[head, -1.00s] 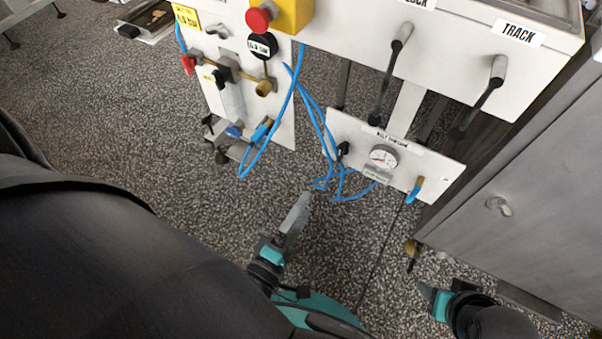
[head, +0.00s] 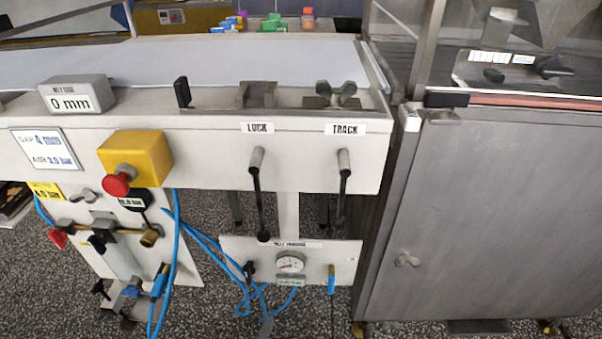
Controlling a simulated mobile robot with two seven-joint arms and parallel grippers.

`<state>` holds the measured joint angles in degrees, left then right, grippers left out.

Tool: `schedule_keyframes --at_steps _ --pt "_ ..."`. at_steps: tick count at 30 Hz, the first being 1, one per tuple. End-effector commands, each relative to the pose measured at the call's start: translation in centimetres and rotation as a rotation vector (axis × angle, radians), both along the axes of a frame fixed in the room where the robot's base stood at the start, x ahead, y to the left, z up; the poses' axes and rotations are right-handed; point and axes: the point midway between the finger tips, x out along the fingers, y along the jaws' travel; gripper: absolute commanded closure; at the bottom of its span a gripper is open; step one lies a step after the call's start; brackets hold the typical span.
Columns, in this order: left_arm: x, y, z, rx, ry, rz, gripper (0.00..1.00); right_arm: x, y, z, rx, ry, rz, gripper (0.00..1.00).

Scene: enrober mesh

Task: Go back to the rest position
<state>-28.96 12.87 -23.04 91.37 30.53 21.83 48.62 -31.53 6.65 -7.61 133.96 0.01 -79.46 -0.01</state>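My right gripper is not in view. The white machine front with the LOCK lever (head: 257,195) and TRACK lever (head: 343,190) fills the middle. Both levers hang down, with no gripper at them.
A red button on a yellow box (head: 136,158) juts out at left, above valves and loose blue hoses (head: 175,265). A gauge panel (head: 338,262) sits low. A steel cabinet (head: 480,220) stands at right. Coloured blocks (head: 270,22) lie behind the white belt (head: 250,62).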

Motion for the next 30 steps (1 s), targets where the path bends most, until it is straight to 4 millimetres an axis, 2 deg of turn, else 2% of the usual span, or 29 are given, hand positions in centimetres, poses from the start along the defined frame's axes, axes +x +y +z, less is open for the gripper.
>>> schedule_keyframes --at_steps 5,11,17,21,30 --pt "0.7 -2.1 0.4 0.231 0.072 -0.167 0.0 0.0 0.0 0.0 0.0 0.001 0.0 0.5" --pt "0.5 -2.4 0.6 0.512 0.158 -0.341 0.0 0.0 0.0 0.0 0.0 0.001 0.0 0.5" --pt "-0.6 -0.5 1.0 0.793 0.265 -0.499 0.0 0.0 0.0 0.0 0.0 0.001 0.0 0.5" --pt "-2.0 1.7 1.5 0.964 0.355 -0.597 0.0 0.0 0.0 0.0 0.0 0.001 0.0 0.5" --pt "-4.9 5.9 2.9 1.183 0.525 -0.735 0.0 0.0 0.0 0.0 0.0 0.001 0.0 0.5"
